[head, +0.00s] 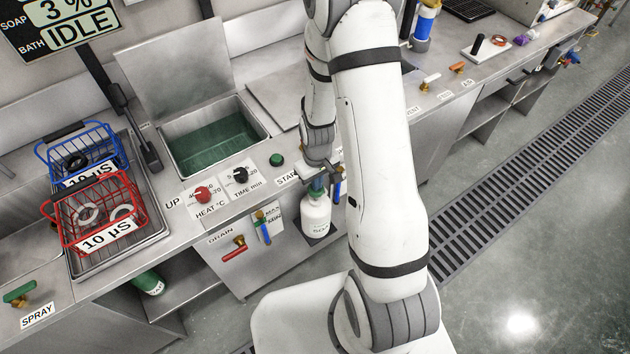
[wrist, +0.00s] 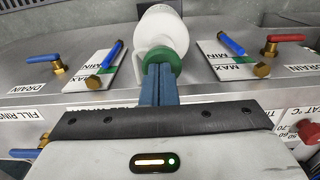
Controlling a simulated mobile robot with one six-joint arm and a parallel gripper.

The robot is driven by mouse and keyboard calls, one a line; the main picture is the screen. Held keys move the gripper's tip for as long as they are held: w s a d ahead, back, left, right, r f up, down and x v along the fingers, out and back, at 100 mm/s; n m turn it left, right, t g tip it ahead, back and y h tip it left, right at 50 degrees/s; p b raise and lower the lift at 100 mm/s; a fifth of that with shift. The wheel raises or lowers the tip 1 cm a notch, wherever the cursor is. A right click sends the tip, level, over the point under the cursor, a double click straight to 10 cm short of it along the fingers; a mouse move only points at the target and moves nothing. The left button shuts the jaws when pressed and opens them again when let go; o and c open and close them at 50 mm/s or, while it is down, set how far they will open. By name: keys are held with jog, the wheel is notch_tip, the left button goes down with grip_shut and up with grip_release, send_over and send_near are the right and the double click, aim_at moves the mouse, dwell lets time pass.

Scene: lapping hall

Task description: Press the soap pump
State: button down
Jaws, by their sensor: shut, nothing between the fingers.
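The soap bottle (head: 316,216) is white with a green pump top and a label reading SOAP, partly hidden. It stands on a small holder at the front of the metal bench in the head view. In the wrist view the white bottle (wrist: 160,28) is at the top middle with its green pump collar (wrist: 163,58) towards me. My gripper (head: 316,186) is shut and empty, right at the pump top. In the wrist view its closed blue-grey fingers (wrist: 159,75) overlap the green top. I cannot tell whether they touch it or how far the pump is down.
A tank (head: 213,139) with green liquid stands open behind. A red basket (head: 112,237) and a blue basket (head: 52,150) sit in a tray at left. The red drain valve (head: 235,253) and red heat knob (head: 202,194) are left of the bottle. A display reads IDLE.

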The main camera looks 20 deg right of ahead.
notch_tip(320, 180, down, 3)
jog(key=shift+r+b, duration=0.2)
jog(key=shift+b, duration=0.85)
jog(key=shift+s+r, duration=0.1)
jog(key=shift+s, duration=0.05)
jog(key=shift+r, duration=0.1)
notch_tip(320, 180, up, 14)
jog(key=p, duration=0.1)
dwell(0.4)
jog(key=s+r+m+t, duration=0.3)
jog(key=s+r, duration=1.1)
jog(key=r, duration=0.4)
jog(key=shift+s+a+m, duration=0.2)
jog(key=shift+a+m, duration=0.1)
